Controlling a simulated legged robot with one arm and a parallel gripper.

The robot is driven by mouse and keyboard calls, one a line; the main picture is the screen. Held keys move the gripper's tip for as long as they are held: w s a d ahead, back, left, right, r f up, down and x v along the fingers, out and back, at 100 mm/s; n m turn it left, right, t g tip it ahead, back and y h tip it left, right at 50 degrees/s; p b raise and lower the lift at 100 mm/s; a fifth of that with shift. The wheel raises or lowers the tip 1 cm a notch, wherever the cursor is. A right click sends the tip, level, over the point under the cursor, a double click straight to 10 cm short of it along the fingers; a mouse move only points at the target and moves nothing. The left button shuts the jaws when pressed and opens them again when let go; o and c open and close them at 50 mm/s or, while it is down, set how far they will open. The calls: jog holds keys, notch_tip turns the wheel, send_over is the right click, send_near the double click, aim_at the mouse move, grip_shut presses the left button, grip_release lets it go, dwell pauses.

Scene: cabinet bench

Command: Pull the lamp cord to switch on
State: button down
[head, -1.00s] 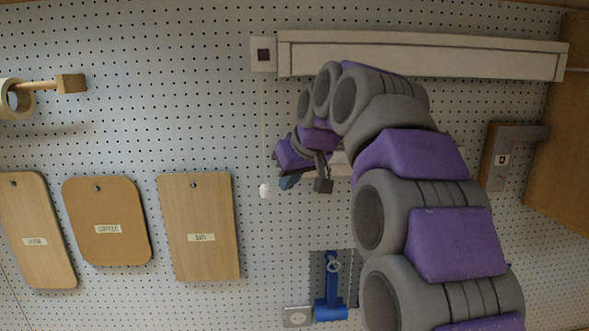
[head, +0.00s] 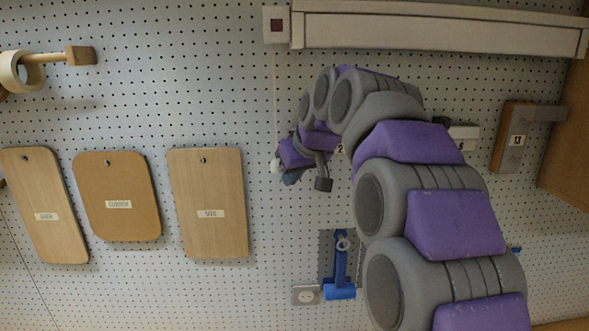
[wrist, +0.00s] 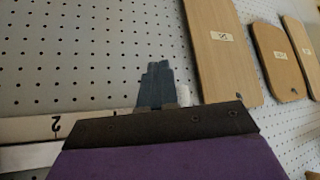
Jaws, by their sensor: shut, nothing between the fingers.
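The lamp (head: 440,32) is a long pale bar on the pegboard at the top of the head view. A small pale box (head: 276,24) with a dark square sits at its left end. A thin cord (head: 275,95) hangs from this box to a white knob (head: 275,166). My gripper (head: 291,178) is just right of the knob, very close or touching; I cannot tell which. In the wrist view my gripper's fingers (wrist: 156,82) are together and empty. A pale thing, probably the knob (wrist: 183,95), shows beside them, partly hidden.
Three wooden boards (head: 207,205) hang on the left. A tape roll on a wooden peg (head: 80,56) is at upper left. A blue tool (head: 339,275) and a socket (head: 306,295) are below my gripper.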

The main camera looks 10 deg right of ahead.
jog(key=s+a+v, duration=0.1)
jog(key=a+v, duration=0.1)
jog(key=v, duration=1.1)
jog(key=shift+s+p, duration=0.3)
jog(key=shift+p, duration=0.05)
dwell(1.0)
